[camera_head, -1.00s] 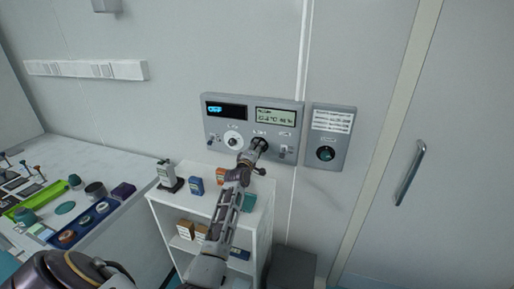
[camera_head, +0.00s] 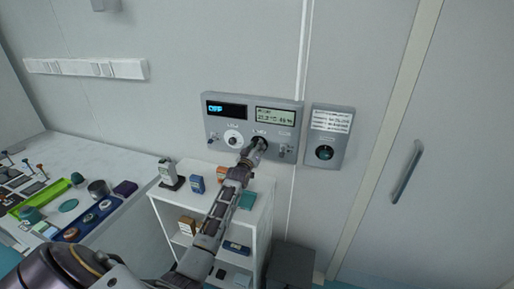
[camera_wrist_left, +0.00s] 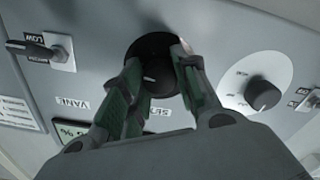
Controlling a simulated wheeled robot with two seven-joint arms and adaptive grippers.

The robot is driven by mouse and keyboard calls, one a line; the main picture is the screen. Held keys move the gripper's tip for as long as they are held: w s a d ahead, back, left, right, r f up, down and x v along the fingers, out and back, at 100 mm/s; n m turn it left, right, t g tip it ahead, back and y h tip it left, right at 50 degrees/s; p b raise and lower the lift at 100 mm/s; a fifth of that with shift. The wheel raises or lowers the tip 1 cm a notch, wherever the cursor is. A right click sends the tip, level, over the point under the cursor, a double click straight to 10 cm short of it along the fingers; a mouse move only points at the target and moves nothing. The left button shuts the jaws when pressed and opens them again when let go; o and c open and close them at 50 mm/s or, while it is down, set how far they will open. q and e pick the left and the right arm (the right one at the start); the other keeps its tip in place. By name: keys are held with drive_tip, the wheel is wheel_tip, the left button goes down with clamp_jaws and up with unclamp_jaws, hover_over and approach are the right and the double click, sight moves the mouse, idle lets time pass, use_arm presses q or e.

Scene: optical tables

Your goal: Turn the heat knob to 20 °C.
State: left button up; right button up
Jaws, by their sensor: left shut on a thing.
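A grey control panel (camera_head: 212,127) hangs on the wall, with a dark blue-lettered display (camera_head: 227,111) and a pale text display (camera_head: 275,117). Below the pale display is a black round knob (camera_wrist_left: 155,75). My left gripper (camera_head: 257,145) is at this knob and hides most of it in the head view. In the left wrist view, my left gripper's green-grey fingers (camera_wrist_left: 160,64) are on both sides of the knob, shut on it. A second knob on a white dial (camera_head: 233,138) sits to its left; the wrist view shows it at right (camera_wrist_left: 264,93). My right gripper is out of view.
Small toggle switches (camera_head: 283,150) flank the knobs. A separate grey box with a dark green button (camera_head: 324,153) is on the wall to the right. A white shelf (camera_head: 262,217) with small boxes stands below the panel. A door handle (camera_head: 407,172) is further right.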

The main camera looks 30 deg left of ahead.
use_arm(q)
drive_tip(key=shift+f+m, duration=0.1)
drive_tip(key=shift+m, duration=0.4)
drive_tip(key=o, duration=1)
drive_tip(key=shift+o, duration=0.2)
drive_tip(key=shift+s, duration=0.15)
drive_tip(key=v, duration=1.1)
drive_tip(key=shift+s, duration=0.35)
